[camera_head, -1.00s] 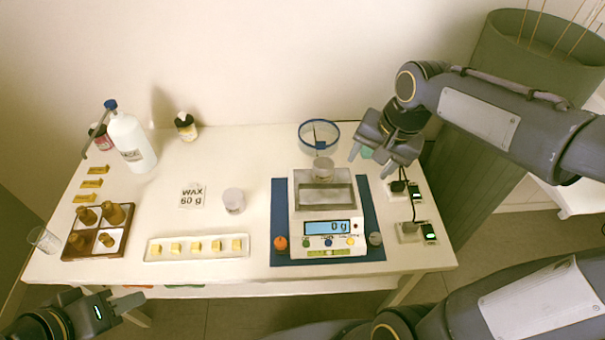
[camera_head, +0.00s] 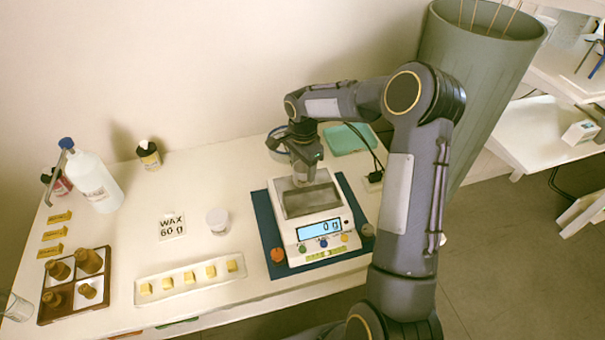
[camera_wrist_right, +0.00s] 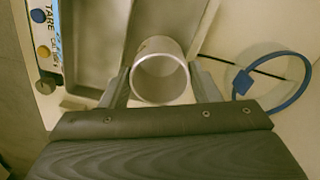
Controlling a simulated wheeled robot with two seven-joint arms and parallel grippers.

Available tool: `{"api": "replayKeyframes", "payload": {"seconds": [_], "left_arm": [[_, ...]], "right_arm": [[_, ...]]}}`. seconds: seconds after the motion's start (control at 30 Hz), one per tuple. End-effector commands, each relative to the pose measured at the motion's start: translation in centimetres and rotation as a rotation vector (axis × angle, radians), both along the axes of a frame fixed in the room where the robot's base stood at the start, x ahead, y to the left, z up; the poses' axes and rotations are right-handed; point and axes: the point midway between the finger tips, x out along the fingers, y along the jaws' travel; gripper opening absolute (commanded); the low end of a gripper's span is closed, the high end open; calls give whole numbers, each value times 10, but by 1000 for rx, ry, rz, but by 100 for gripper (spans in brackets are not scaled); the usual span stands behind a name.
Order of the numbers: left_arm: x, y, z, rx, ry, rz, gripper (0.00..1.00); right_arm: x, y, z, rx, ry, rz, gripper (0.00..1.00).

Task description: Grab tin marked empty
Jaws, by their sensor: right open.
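A small open-topped tin (camera_wrist_right: 148,48) stands on the back part of the scale (camera_head: 322,247) in the right wrist view. No marking on it can be read. My right gripper (camera_wrist_right: 160,76) is open, with one finger on each side of the tin. In the head view my right gripper (camera_head: 306,172) points down over the back of the scale and hides most of the tin. The scale display reads 0 g. A second pale container (camera_head: 217,221) stands left of the scale. My left gripper is out of view.
The scale is on a blue mat (camera_head: 266,223). A blue-rimmed bowl (camera_head: 277,143) stands just behind my right gripper, and a green tray (camera_head: 348,139) lies to its right. A white tray of yellow cubes (camera_head: 190,280) and a wax card (camera_head: 171,226) lie to the left.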

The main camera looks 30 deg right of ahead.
Motion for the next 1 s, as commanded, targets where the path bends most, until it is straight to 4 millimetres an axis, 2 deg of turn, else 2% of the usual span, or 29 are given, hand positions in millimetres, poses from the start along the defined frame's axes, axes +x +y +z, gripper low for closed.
{"api": "replayKeyframes", "payload": {"seconds": [0.1, 0.2, 0.43, 0.63, 1.0], "left_arm": [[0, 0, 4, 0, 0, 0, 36], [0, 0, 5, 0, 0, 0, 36], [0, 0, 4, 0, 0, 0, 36], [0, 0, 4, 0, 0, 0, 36], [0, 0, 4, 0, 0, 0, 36]], "right_arm": [[-1, 0, -16, 2, 3, 1, 56], [0, 0, -22, 1, 0, 0, 56], [0, 0, -23, 0, -1, 1, 56], [0, 0, -23, 0, -1, 1, 30], [1, 0, -18, -1, -3, 1, 28]]}}
